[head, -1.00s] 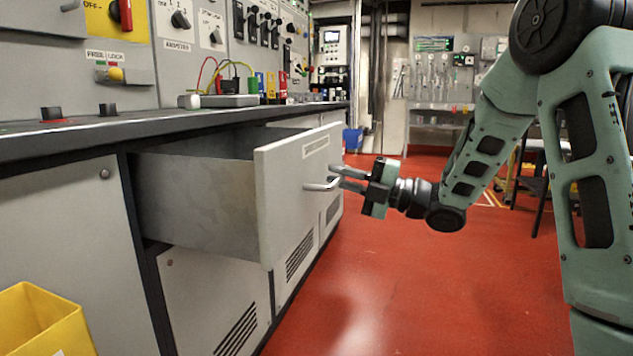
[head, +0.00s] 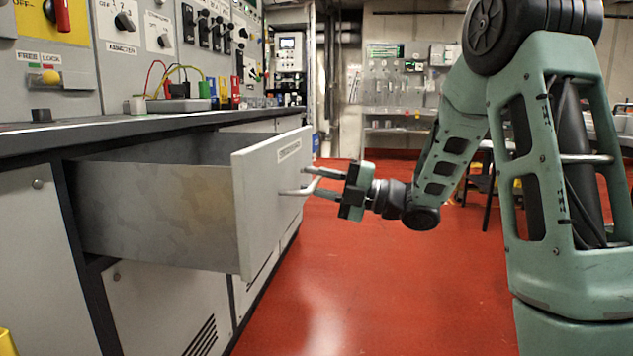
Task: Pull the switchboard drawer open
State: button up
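The switchboard drawer (head: 160,205) stands well out of the grey cabinet under the worktop, with its metal side and part of its inside showing. Its pale front panel (head: 262,200) carries a label strip near the top and a bar handle (head: 298,190). My gripper (head: 318,183) comes from the right, level with the handle. Its two fingers reach to the handle and appear shut on it; the exact contact is small and partly hidden.
The worktop (head: 150,126) runs above the drawer, with a switch panel (head: 130,50) behind it. Lower cabinet doors (head: 165,305) are closed. A yellow bin (head: 6,342) shows at the lower left edge. Red floor (head: 400,280) is clear in front of the drawer.

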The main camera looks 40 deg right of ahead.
jog(key=p+v, duration=0.3)
jog(key=v, duration=1.4)
jog(key=shift+f, duration=0.15)
jog(key=shift+s+d, duration=0.15)
